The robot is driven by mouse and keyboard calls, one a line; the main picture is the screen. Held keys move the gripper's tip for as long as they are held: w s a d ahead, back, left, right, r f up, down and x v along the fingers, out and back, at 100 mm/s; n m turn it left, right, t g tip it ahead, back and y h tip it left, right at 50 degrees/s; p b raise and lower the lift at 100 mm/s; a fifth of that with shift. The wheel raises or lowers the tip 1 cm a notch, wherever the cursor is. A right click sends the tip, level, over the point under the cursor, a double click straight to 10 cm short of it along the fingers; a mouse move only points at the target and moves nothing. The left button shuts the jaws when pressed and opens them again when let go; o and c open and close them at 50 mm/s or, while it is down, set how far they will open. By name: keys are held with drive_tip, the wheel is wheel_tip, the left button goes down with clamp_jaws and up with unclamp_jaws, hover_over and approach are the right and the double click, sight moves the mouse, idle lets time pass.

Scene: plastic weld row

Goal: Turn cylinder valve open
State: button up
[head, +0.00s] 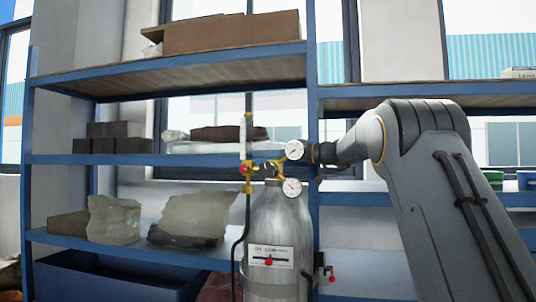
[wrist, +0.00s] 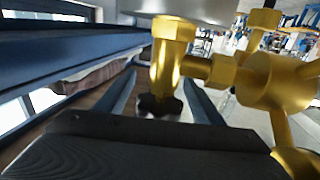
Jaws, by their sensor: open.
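The grey gas cylinder (head: 278,228) stands upright in front of the blue shelving, with a brass valve and regulator (head: 262,168) on top. Two round gauges, an upper one (head: 294,150) and a lower one (head: 292,187), sit beside the brass. My gripper (wrist: 161,96) is open in the wrist view. A black valve knob (wrist: 160,105) shows between its two fingers, below a brass fitting (wrist: 173,45). Gaps show between knob and fingers; contact is not visible. In the head view my arm reaches in from the right, and the fingertips are hard to make out near the upper gauge.
Blue shelves (head: 170,160) run close behind the cylinder and hold a cardboard box (head: 232,32), dark blocks and wrapped material. A vertical flow tube (head: 243,135) and a dark hose stand left of the valve. Brass pipework (wrist: 270,80) lies close right of my fingers in the wrist view.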

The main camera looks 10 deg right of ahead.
drive_tip(key=c, duration=1)
drive_tip(key=shift+c, duration=0.2)
drive_tip(key=shift+n+g+b, duration=0.3)
drive_tip(key=shift+g+b, duration=0.1)
drive_tip(key=shift+b, duration=0.15)
drive_tip(key=shift+s+a+n+g+y+b, duration=0.1)
drive_tip(key=shift+s+n+g+y+b, duration=0.05)
drive_tip(key=shift+n+g+y+b, duration=0.55)
drive_tip(key=shift+s+r+n+g+y, duration=0.1)
drive_tip(key=shift+s+n+g+y, duration=0.2)
drive_tip(key=shift+g, duration=0.5)
drive_tip(key=shift+s+a+r+n+g+p, duration=0.15)
drive_tip(key=shift+s+n+g+p, duration=0.05)
drive_tip(key=shift+n+g+p, duration=0.65)
drive_tip(key=shift+s+g+y, duration=0.1)
drive_tip(key=shift+g+y, duration=0.2)
drive_tip(key=shift+g, duration=0.05)
